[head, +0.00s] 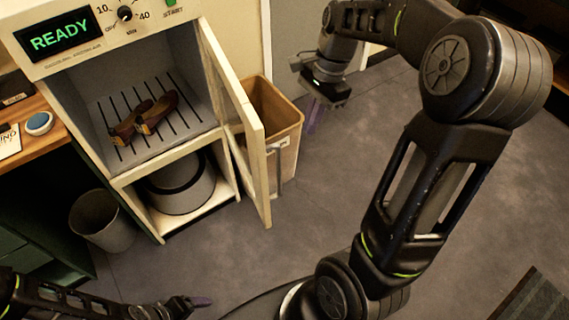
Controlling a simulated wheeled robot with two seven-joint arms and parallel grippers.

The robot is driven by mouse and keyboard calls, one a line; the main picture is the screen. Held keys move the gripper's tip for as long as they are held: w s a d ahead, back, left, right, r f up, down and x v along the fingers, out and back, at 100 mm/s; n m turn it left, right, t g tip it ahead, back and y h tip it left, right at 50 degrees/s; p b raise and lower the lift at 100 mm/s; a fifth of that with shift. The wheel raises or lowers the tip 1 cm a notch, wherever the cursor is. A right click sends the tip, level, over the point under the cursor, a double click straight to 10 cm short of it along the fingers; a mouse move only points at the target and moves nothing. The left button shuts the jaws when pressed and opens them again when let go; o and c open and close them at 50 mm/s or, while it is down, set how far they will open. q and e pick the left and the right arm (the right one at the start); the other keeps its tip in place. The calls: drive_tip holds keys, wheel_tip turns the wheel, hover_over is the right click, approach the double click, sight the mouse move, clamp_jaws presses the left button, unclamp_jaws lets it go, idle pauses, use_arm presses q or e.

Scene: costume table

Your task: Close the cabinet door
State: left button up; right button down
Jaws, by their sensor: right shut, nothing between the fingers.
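The cream cabinet (118,182) stands at the left with a green READY display (60,37) on top. Its door (253,145) is hinged on the right side and stands open, swung out toward me. A pair of brown shoes (143,119) sits on the slatted floor of the upper compartment. My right gripper (316,112) is shut and empty, to the right of the door and apart from it, beyond the bin. My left gripper (198,301) is low at the bottom edge, below the cabinet and away from the door; its jaws are too small and dark to read.
A tan bin (285,110) stands on the floor just behind the open door. A dark round drum (181,187) sits in the lower compartment. A grey waste bin (102,222) and a wooden desk (45,136) are at the left.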

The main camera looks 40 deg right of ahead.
drive_tip(key=a+f+p, duration=0.1)
drive_tip(key=a+f, duration=0.5)
drive_tip(key=f, duration=0.3)
drive_tip(key=shift+a+f, duration=0.35)
drive_tip(key=shift+a, duration=0.1)
idle(0.4)
